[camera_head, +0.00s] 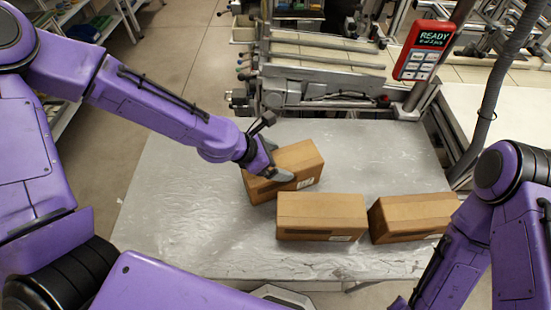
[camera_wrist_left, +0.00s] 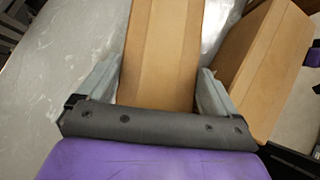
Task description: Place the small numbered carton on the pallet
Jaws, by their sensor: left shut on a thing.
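My left gripper (camera_head: 276,163) is shut on a brown carton (camera_head: 302,160) at its left end. The carton lies tilted in the picture, at the back of the grey table; I cannot tell whether it touches the surface. In the left wrist view the fingers (camera_wrist_left: 160,95) stand on either side of the carton (camera_wrist_left: 163,45). A second carton (camera_head: 320,207) sits in front of it, and a third carton (camera_head: 415,212) sits to the right. Small labels show on the cartons, but their numbers are too small to read. My right gripper is out of view.
The grey table (camera_head: 180,200) is bare on its left side and along the front. A metal roller machine (camera_head: 320,75) stands behind it. A red handheld panel reading READY (camera_head: 425,50) is mounted at the back right, near a grey hose (camera_head: 505,70).

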